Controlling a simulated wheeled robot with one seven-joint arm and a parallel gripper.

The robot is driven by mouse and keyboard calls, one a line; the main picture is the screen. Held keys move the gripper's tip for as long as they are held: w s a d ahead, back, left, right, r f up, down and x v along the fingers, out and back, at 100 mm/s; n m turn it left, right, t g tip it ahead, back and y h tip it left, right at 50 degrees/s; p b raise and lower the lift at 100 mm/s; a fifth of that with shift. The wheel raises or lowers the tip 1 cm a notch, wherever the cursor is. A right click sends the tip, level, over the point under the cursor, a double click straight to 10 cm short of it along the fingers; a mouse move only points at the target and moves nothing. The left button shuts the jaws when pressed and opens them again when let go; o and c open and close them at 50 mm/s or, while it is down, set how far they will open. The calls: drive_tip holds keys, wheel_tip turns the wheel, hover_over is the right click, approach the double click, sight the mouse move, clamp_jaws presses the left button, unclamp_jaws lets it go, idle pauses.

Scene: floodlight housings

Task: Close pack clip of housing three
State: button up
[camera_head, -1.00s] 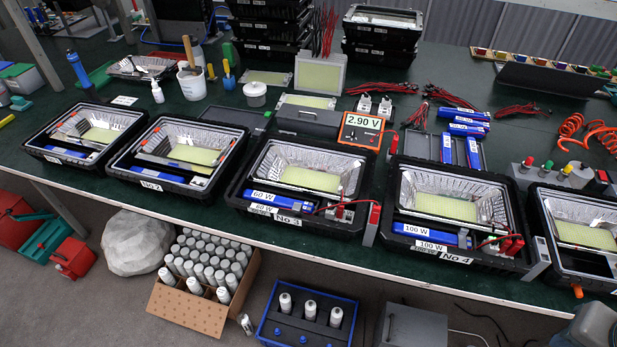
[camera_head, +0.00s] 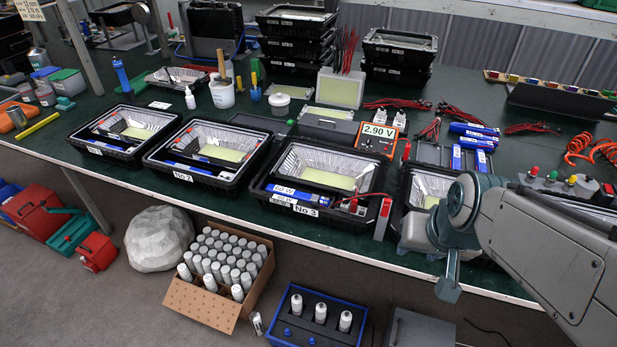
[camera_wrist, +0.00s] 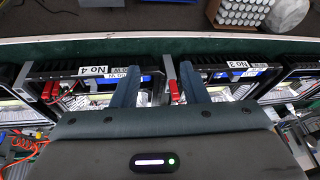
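Housing three (camera_head: 262,195) is a black open tray labelled "No 3", with a shiny reflector and a yellow-green panel. A blue pack (camera_head: 313,203) lies along its front edge. A small red part with wires (camera_head: 353,198) sits at its front right. I cannot make out whether the pack clip is open or shut. In the wrist view, the "No 3" label (camera_wrist: 238,64) shows right of my fingers. My gripper (camera_wrist: 158,68) is open and empty, between the No 4 and No 3 housings. In the head view it (camera_head: 447,272) hangs near the table's front edge, right of housing three.
A red-topped grey upright (camera_head: 382,220) stands between housing three and housing four (camera_head: 420,190), which my arm partly hides. Housing two (camera_head: 160,170) is left. A red meter reading 2.90 V (camera_head: 376,138) stands behind. A carton of bottles (camera_head: 195,300) is on the floor.

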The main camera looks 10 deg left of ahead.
drive_tip(key=w+a+f+t+y+b, duration=0.25)
drive_tip(key=w+a+f, duration=0.25)
drive_tip(key=w+a, duration=0.5)
drive_tip(key=m+t+h+b, duration=0.2)
drive_tip(key=t+h+b, duration=0.3)
drive_tip(key=t, duration=0.6)
approach(313, 201)
drive_tip(key=shift+h, duration=0.65)
drive_tip(key=w, duration=0.3)
drive_tip(key=w+p, duration=0.1)
drive_tip(key=w, duration=0.3)
drive_tip(key=w+d, duration=0.1)
drive_tip(key=w, duration=0.2)
drive_tip(key=shift+w+f, duration=0.25)
drive_tip(key=shift+w, duration=0.1)
clamp_jaws()
